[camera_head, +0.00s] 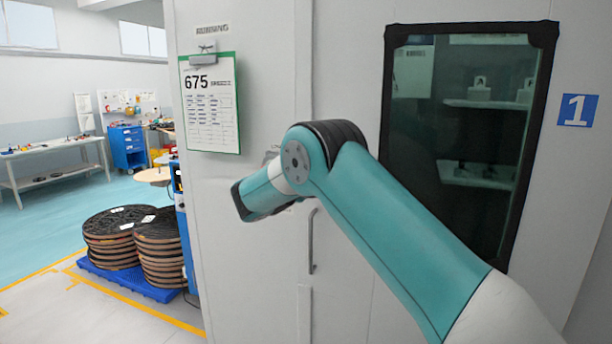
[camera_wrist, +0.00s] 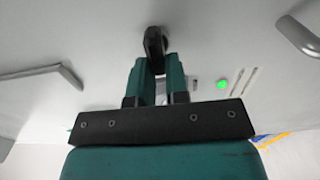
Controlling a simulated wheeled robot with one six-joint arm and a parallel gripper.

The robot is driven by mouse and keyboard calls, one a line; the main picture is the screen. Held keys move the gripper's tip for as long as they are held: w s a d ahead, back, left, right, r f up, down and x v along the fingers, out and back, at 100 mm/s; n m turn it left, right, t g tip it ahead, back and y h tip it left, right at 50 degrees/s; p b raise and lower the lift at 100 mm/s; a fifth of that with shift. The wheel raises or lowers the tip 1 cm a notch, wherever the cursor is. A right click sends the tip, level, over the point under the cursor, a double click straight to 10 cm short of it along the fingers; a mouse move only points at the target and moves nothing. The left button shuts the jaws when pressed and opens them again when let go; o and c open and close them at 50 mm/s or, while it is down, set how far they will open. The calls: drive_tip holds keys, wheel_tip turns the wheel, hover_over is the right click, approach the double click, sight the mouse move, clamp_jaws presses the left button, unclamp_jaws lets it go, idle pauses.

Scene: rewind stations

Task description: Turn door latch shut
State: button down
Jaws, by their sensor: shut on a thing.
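The black door latch (camera_wrist: 154,42) shows in the wrist view on a pale grey panel. My gripper (camera_wrist: 157,66) has its two green fingers at the latch, one on each side of its lower end, and is shut on it. In the head view my teal arm reaches to the grey cabinet door (camera_head: 250,250), and its forearm hides the latch and the fingertips. I cannot tell from these views whether the latch is fully turned.
A grey handle (camera_head: 312,240) stands on the door below my arm; a handle (camera_wrist: 300,36) also shows at the upper right of the wrist view. A green light (camera_wrist: 222,84) is right of the fingers. A dark window (camera_head: 455,130) is at right. Reels (camera_head: 112,238) sit on a blue pallet (camera_head: 130,284).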

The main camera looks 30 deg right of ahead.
drive_tip(key=shift+a, duration=0.1)
drive_tip(key=c, duration=1.1)
unclamp_jaws()
drive_tip(key=b+v, duration=0.7)
drive_tip(key=v, duration=1)
drive_tip(key=shift+s+a, duration=0.1)
drive_tip(key=shift+f, duration=0.1)
